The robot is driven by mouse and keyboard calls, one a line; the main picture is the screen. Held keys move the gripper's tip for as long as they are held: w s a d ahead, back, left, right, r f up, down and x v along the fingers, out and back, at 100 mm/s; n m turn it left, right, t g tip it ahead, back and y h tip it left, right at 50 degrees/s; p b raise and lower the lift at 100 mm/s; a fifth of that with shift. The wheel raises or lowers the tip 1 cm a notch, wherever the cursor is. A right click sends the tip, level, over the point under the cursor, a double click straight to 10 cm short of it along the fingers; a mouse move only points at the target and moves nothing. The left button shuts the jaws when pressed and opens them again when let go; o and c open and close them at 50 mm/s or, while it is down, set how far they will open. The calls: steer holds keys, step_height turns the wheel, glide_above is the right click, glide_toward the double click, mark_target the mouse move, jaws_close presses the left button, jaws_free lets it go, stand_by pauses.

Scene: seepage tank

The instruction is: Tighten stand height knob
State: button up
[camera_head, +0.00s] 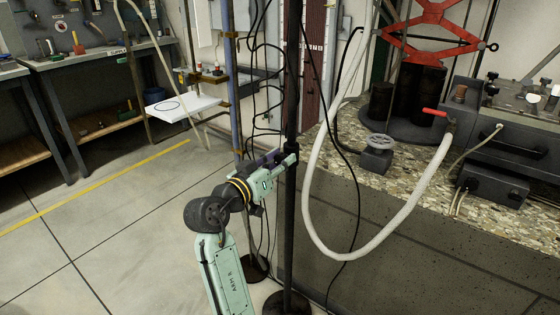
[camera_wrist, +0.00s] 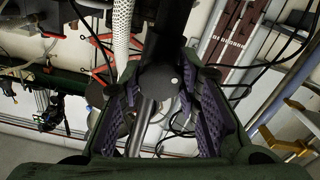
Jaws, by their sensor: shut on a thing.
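A dark vertical stand pole (camera_head: 292,85) rises in front of the tank area in the head view, with a round black base (camera_head: 287,303) on the floor. My gripper (camera_head: 288,158) reaches the pole from the left at about mid-height. In the wrist view, the stand height knob (camera_wrist: 160,82) is a round, dark knob with a small light dot. It sits between the purple-padded fingers of my gripper (camera_wrist: 161,88), which is shut on it. In the head view, the knob is mostly hidden by the fingers.
A white hose (camera_head: 312,190) hangs in a loop right of the pole, and thin black cables hang close by. A white board (camera_head: 182,106) is at the left. The floor at lower left is clear.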

steer(key=c, duration=0.4)
steer(key=m+b, duration=0.2)
steer(key=b, duration=0.1)
steer(key=shift+f+b, duration=0.3)
steer(key=shift+r+m+b, duration=0.3)
steer(key=shift+m+b, duration=0.5)
steer(key=shift+m, duration=0.5)
steer(key=o, duration=1.2)
steer(key=shift+c, duration=0.2)
steer(key=v, duration=1.2)
